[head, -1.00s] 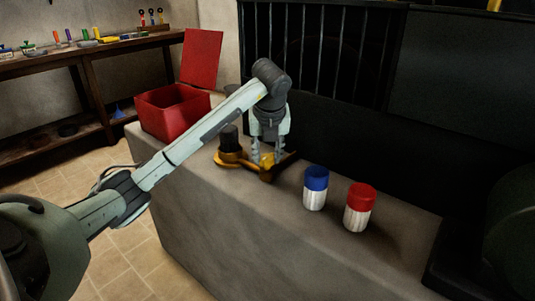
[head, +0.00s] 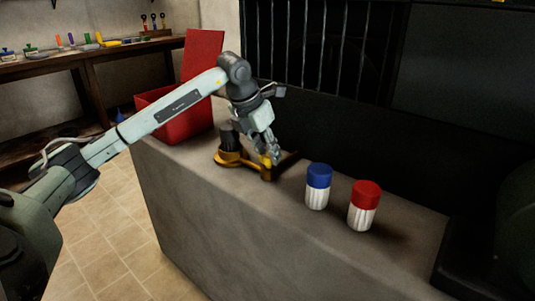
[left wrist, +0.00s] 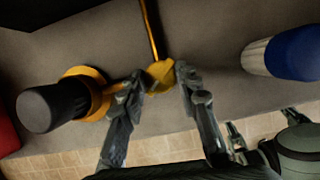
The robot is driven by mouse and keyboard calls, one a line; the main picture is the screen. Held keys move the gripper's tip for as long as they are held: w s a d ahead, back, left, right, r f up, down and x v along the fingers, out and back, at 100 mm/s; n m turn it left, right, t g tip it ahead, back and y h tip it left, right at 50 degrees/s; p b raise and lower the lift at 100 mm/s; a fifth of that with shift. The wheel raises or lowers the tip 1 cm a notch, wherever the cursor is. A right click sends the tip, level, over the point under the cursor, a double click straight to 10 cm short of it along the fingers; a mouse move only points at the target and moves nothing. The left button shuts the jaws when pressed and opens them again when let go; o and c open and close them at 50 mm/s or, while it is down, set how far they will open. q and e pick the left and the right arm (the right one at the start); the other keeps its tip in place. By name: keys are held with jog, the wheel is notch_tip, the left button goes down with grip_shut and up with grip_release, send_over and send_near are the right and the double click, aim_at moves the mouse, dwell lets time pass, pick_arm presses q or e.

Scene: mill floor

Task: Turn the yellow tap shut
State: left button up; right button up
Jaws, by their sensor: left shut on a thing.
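The yellow tap (left wrist: 160,78) sits on the grey stone bench, with a thin yellow bar and a round yellow base beside it. In the head view the tap (head: 266,174) is partly hidden by my left gripper (head: 271,153). My left gripper (left wrist: 160,78) reaches down from above and is shut on the tap, one finger on each side of it. A black cylinder (left wrist: 50,107) stands in the yellow ring (left wrist: 97,85) next to the tap.
A blue-topped jar (head: 318,188) and a red-topped jar (head: 364,206) stand on the bench (head: 240,215) to the right of the tap. An open red box (head: 180,122) stands at the bench's far left. Dark bars (head: 310,50) rise behind.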

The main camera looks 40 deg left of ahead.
pick_arm(q)
jog(key=shift+a+r+m+h, duration=0.1)
jog(key=shift+m+h, duration=0.3)
jog(key=shift+m, duration=0.6)
jog(key=m, duration=0.2)
jog(key=shift+m+g+h+p, duration=0.3)
jog(key=shift+h+p, duration=0.1)
jog(key=m+h+p, duration=0.1)
jog(key=m, duration=0.1)
jog(key=shift+w+a+m+g, duration=0.1)
jog(key=shift+m+g, duration=0.2)
jog(key=shift+m, duration=0.1)
jog(key=shift+m+g, duration=0.3)
jog(key=shift+m, duration=0.3)
pick_arm(e)
jog(key=shift+y, duration=0.3)
jog(key=f, duration=0.4)
jog(key=shift+w+a+f, duration=0.25)
jog(key=shift+a, duration=0.1)
jog(key=shift+d, duration=0.15)
pick_arm(q)
jog(key=o, duration=1.2)
jog(key=shift+c, duration=0.2)
pick_arm(e)
jog(key=shift+s+d, duration=0.15)
jog(key=shift+d, duration=0.05)
